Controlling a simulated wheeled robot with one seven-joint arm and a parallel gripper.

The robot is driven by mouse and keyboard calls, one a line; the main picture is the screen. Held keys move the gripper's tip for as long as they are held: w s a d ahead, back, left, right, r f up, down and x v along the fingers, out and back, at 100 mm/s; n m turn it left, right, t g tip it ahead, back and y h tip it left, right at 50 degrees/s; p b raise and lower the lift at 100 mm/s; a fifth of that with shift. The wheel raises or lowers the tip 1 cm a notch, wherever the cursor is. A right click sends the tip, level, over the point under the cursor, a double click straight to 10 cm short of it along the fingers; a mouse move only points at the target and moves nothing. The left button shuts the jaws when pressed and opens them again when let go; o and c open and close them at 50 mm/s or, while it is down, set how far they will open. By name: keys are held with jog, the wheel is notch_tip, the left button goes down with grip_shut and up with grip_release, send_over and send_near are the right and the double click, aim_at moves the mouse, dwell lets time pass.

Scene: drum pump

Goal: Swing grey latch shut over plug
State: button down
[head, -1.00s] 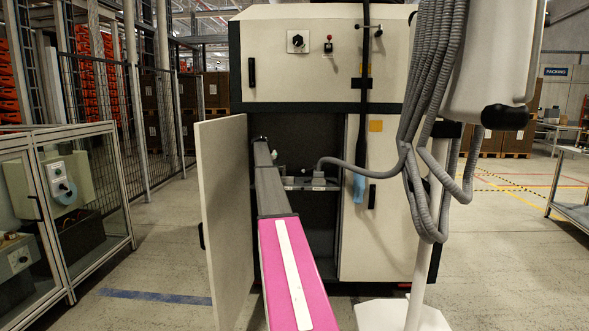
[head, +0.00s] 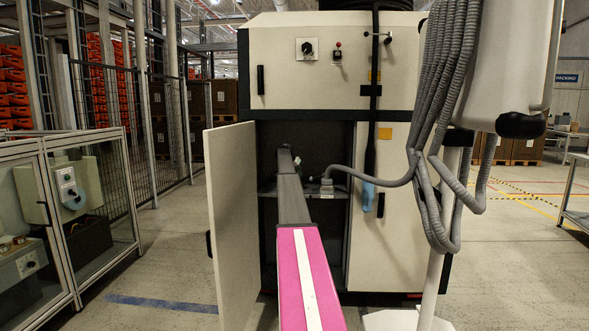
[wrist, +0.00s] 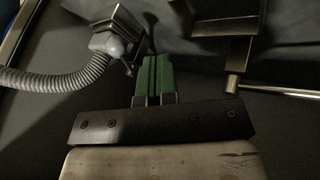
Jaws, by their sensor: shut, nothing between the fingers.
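The grey plug (wrist: 116,34) with its ribbed grey hose (wrist: 50,80) is at the upper left of the wrist view. It also shows inside the open cabinet in the head view (head: 327,187). A small thin lever (wrist: 129,67) sits at the plug's right side, close to my fingertips; I cannot tell if it is the grey latch or how far it is swung. My gripper (wrist: 152,62) is shut and empty, its green fingers together just right of the plug, apart from it or nearly touching. In the head view my arm hides the gripper.
A metal bracket (wrist: 225,48) and a bright rod (wrist: 275,88) lie right of my fingers. The open cabinet door (head: 232,225) stands left of my arm. The cabinet's right door (head: 385,240) is shut. Hanging hoses (head: 445,110) and a white post are at the right.

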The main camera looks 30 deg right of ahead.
jog(key=shift+s+d+f, duration=0.25)
jog(key=shift+s+d, duration=0.45)
jog(key=shift+s, duration=0.05)
jog(key=shift+s+d+f, duration=0.25)
jog(key=shift+s+d, duration=0.45)
jog(key=shift+s, duration=0.1)
jog(key=s+d+n+t, duration=0.3)
jog(key=s+n, duration=0.3)
jog(key=s, duration=0.2)
jog(key=shift+d+t+y, duration=0.3)
jog(key=shift+d+t, duration=0.1)
jog(key=shift+d, duration=0.2)
jog(key=shift+s, duration=0.1)
